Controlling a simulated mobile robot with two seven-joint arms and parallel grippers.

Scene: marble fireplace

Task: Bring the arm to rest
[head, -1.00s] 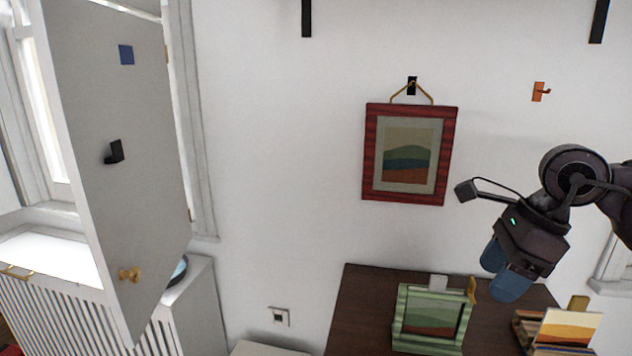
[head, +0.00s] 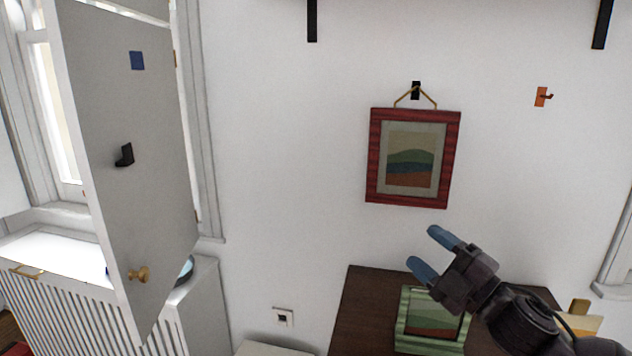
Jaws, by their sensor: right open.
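My right gripper (head: 434,254) is in the head view at the lower right. Its two blue fingers are apart with nothing between them, pointing up and left. It appears in front of the dark brown table and overlaps the upper right of a green-framed picture (head: 401,331). The right arm comes in from the lower right corner. My left gripper is not in view. A red-framed picture (head: 374,158) hangs by a cord from a black hook (head: 416,91) on the white wall, above and left of the gripper, apart from it.
The dark table (head: 359,303) bears the green-framed picture and, partly hidden by my arm, a light picture (head: 584,323) at right. An orange hook (head: 542,96) on the wall is empty. A grey open door panel (head: 150,215) stands at left. The wall between door and red frame is clear.

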